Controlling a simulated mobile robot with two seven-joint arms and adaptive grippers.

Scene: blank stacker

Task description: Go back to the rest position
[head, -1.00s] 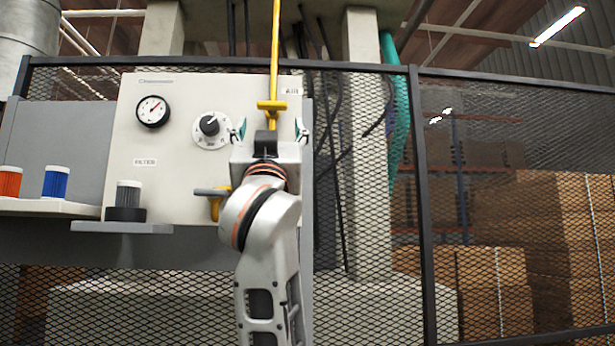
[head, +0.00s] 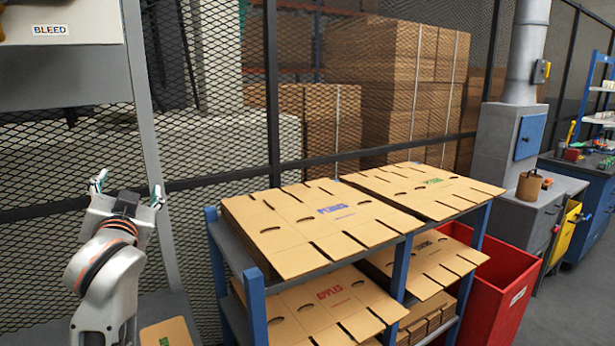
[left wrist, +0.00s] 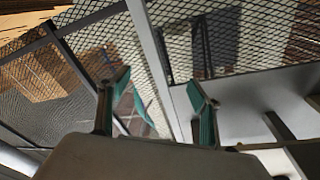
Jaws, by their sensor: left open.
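My left gripper (head: 128,186) is at the left of the head view, pointing up, with its two teal-padded fingers spread and nothing between them. It is in front of the mesh fence, below the white panel marked BLEED (head: 60,45). The left wrist view shows the same two fingers (left wrist: 158,105) apart and empty, with mesh and grey frame posts beyond. My right gripper is in neither view.
A blue-legged rack (head: 400,266) holds flat cardboard blanks marked PLUMS (head: 330,225) and APPLES (head: 325,308). A red bin (head: 497,295) stands to its right, then a grey cabinet (head: 500,165). Mesh fence (head: 225,130) runs behind. Floor (head: 560,310) is clear at lower right.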

